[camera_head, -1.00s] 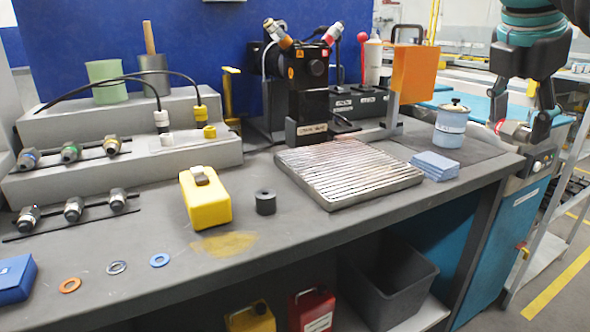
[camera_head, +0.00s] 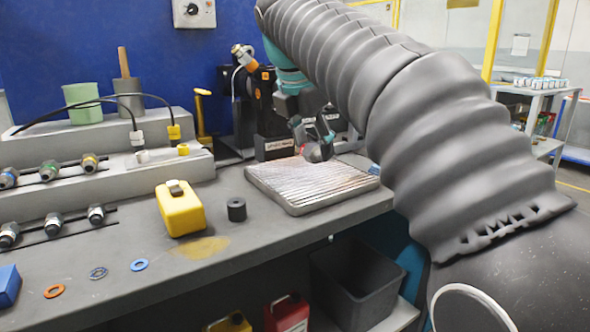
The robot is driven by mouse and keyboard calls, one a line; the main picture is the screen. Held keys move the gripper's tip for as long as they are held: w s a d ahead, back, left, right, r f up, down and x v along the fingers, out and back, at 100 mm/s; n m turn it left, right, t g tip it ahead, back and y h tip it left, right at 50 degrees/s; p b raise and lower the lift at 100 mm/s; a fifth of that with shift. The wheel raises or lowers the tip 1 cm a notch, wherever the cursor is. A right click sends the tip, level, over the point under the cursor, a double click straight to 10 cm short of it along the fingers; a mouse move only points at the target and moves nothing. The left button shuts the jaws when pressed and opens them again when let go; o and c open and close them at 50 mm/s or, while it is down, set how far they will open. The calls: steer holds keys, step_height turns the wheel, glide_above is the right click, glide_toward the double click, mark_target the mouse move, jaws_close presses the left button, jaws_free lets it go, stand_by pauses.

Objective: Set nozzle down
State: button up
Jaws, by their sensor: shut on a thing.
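My gripper (camera_head: 314,138) is shut on the nozzle (camera_head: 318,152), a small dark grey piece with a hint of red. The gripper hides part of it. They are over the far part of the grooved metal tray (camera_head: 290,203), in front of the black machine (camera_head: 266,120). I cannot tell whether the nozzle touches the tray.
Flat rings (camera_head: 139,265) lie near the bench's front edge. My arm covers the right side of the bench. A dark bin (camera_head: 355,285) is below.

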steer(key=w+a+f, duration=0.2)
steer(key=a, duration=0.1)
steer(key=shift+w+f, duration=0.2)
steer(key=shift+w, duration=0.05)
steer(key=shift+f+b, duration=0.55)
steer(key=shift+f, duration=1.4)
steer(key=shift+f, duration=0.2)
steer(key=o, duration=1.3)
steer(key=shift+o, duration=0.2)
steer(key=p+v, duration=0.1)
steer(key=v, duration=1.1)
steer(key=shift+r, duration=0.15)
steer(key=shift+a, duration=0.1)
